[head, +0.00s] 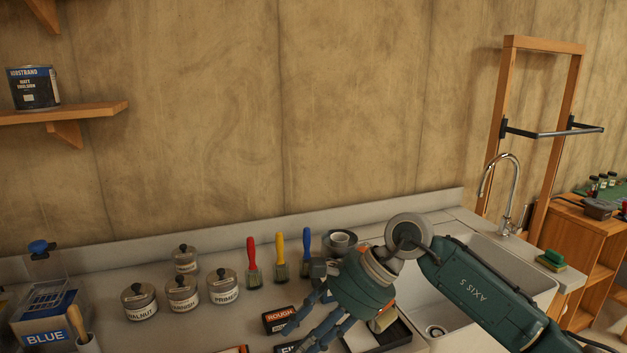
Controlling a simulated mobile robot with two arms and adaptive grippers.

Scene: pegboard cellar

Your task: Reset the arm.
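My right arm comes in from the right, over the sink, and its gripper (308,318) hangs over the counter in the lower middle. Its fingers point down and left and are spread apart. I see nothing held between them. The fingers partly cover a dark box marked ROUGH (277,319) and another dark box below it; I cannot tell whether they touch. My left gripper is not in view.
Labelled jars (182,293) stand on the counter (205,328) at left. Red, yellow and blue-handled brushes (280,256) stand behind the gripper. A black-rimmed tray (400,335) lies right of it, beside the sink (505,278) with its tall faucet (511,185). A blue-labelled container (45,337) is far left.

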